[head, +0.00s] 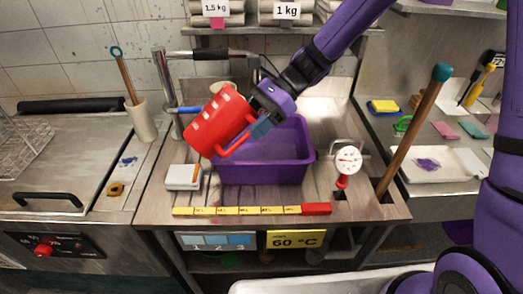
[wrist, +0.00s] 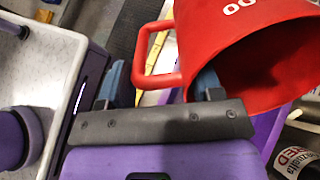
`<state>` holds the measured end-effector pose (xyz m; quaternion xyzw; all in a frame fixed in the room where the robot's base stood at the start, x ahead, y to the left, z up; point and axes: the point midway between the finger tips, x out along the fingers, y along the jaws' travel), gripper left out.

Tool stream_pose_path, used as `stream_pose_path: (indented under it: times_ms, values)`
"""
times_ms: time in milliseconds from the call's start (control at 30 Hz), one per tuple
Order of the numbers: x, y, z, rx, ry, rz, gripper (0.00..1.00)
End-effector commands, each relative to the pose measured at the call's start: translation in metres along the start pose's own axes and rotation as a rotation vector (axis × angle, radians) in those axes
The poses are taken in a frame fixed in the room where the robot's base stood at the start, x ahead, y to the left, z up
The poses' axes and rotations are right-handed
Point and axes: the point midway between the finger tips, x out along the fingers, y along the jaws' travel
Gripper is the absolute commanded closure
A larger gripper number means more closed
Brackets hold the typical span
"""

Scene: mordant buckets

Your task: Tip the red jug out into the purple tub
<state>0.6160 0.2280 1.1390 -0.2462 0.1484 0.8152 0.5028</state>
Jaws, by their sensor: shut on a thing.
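The red jug (head: 218,124) is held tilted above the left part of the purple tub (head: 266,174). My gripper (head: 260,127) is shut on the jug's handle, to the right of its body. In the wrist view the jug (wrist: 225,22) shows its handle between the fingers of my gripper (wrist: 160,85) and its dark open mouth towards the lower right. No liquid is seen leaving the jug, and what is inside it cannot be told. The tub stands on the steel counter, its far left hidden by the jug and gripper.
A white box (head: 183,177) is left of the tub, and a yellow strip (head: 240,211) lies along the counter front. A round dial gauge (head: 348,160) and a leaning wooden pole (head: 412,132) stand on the right. A tap (head: 170,90) rises behind the jug.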

Motion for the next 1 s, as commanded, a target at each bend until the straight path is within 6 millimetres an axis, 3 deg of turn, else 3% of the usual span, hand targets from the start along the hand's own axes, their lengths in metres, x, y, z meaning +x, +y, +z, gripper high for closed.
stream_pose_path:
  times_ms: [533,833,1000]
  values:
    - [-0.005,0.0,0.038,-0.013,0.339,0.007,0.94]
    - [0.006,0.001,0.051,-0.015,0.487,0.012,0.94]
    - [0.018,0.001,0.049,-0.015,0.567,0.015,0.94]
